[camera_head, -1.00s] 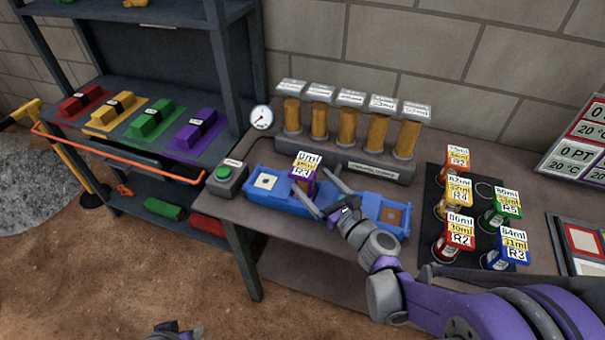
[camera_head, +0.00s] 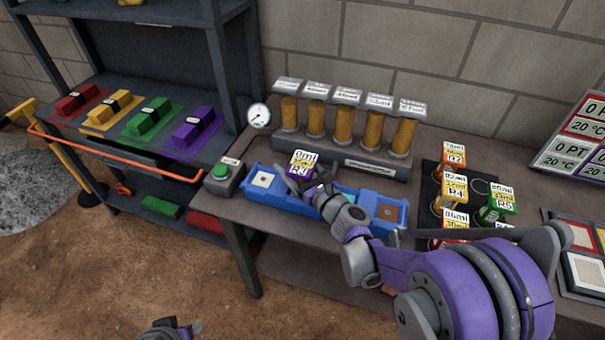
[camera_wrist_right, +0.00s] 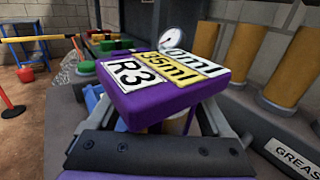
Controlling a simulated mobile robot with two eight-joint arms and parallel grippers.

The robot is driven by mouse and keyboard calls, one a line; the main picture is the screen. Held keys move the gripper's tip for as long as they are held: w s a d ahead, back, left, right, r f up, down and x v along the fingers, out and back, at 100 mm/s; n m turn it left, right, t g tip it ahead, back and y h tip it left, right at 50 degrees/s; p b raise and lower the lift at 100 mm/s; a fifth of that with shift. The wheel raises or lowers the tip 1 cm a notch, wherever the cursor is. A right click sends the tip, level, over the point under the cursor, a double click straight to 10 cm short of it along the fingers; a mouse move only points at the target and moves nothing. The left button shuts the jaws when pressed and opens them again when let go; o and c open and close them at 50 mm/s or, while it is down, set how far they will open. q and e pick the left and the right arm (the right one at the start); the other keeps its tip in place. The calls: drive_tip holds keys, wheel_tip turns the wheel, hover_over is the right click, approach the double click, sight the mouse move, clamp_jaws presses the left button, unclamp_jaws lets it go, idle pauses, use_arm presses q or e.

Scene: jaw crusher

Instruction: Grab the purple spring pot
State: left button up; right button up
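The purple spring pot (camera_head: 301,164), with a purple top labelled R3, stands at the blue tray (camera_head: 262,196) on the bench. Its top fills the middle of the right wrist view (camera_wrist_right: 165,85). My right gripper (camera_head: 301,181) is at the pot, its fingers spread on either side below the top. In the wrist view, a gap shows between the right-hand finger and the pot's lower body; the top hides the other side. My left gripper (camera_head: 172,329) shows only partly at the bottom edge, and its fingers are unclear.
A row of brown cylinders (camera_head: 343,125) stands behind the tray. Red, yellow and green pots stand on a dark mat (camera_head: 428,172) to the right, partly hidden by my arm. A green button box (camera_head: 222,176) sits left of the tray. Shelves with coloured blocks stand further left.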

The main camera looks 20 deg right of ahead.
clamp_jaws()
